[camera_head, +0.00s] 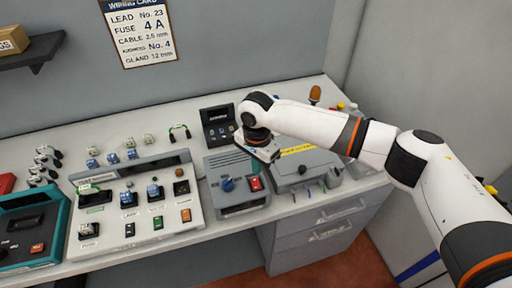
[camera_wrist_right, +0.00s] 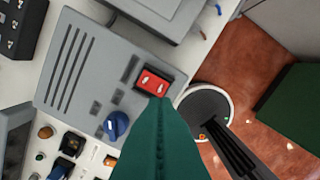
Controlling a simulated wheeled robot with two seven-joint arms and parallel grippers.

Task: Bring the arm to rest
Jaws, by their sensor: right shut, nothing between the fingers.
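My right arm reaches in from the right in the head view, white with orange bands. The gripper is shut and empty. In the right wrist view, a green finger (camera_wrist_right: 160,140) points toward the red switch (camera_wrist_right: 153,82); whether it touches cannot be told. The blue knob (camera_wrist_right: 117,124) is left of the finger. My left gripper is not in view.
A white panel (camera_head: 100,228) with switches and sockets and a teal-edged unit stand to the left on the bench. A grey case (camera_head: 310,168) lies right of the grey box. Several small parts stand behind the panel. Drawers (camera_head: 322,235) are below.

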